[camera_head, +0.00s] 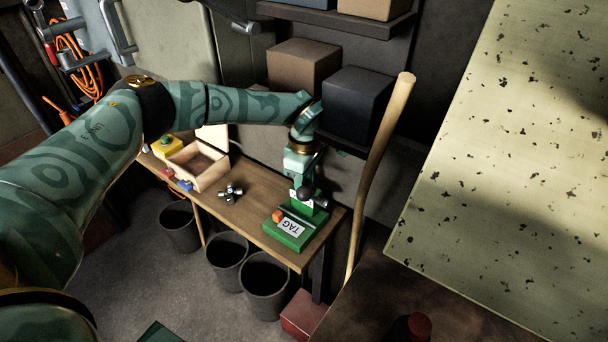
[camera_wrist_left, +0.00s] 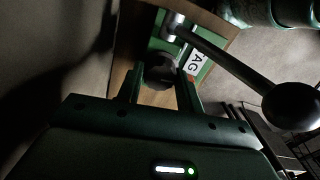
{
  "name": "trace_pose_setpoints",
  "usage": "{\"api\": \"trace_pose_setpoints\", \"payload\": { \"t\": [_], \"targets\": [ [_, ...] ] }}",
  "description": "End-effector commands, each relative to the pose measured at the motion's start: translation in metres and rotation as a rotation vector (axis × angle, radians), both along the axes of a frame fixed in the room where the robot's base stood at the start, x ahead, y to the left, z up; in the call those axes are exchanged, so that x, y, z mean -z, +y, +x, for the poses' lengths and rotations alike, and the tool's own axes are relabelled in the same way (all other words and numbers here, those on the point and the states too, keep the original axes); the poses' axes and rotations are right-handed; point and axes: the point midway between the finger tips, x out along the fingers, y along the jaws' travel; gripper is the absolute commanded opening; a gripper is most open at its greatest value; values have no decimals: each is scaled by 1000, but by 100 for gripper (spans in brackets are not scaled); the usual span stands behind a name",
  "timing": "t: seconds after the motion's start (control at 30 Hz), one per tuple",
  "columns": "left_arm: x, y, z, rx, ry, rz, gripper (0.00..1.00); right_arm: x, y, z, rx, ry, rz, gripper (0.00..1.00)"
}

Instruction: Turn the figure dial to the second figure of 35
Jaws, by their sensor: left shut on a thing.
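The green tag press (camera_head: 289,230) stands on the right end of the wooden bench, with a white label reading TAG and an orange block on its front. In the left wrist view, the dark round figure dial (camera_wrist_left: 160,70) sits between the fingers of my left gripper (camera_wrist_left: 160,88). The fingers are shut on the dial from both sides. In the head view my left gripper (camera_head: 303,176) reaches down onto the press and hides much of its top. A lever with a black ball (camera_wrist_left: 290,106) shows to the right of the dial. The dial's figures cannot be read. My right gripper is not in view.
On the bench are a wooden tray (camera_head: 197,166), a yellow box with a green button (camera_head: 167,146) and a small dark star-shaped knob (camera_head: 231,192). Boxes (camera_head: 357,104) stand on the shelf behind my arm. A wooden pole (camera_head: 377,170) rises right of the press; bins (camera_head: 227,251) stand below.

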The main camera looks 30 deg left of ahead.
Motion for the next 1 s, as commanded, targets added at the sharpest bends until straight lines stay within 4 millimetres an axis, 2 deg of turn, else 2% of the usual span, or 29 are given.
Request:
{"api": "trace_pose_setpoints", "payload": {
  "t": [0.4, 1.0],
  "targets": [
    [-3, 0, 1, 395, -4, 1, 14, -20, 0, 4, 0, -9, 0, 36],
    [-2, 0, 2, 888, -5, 1, 14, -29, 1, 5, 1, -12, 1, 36]
  ]
}}
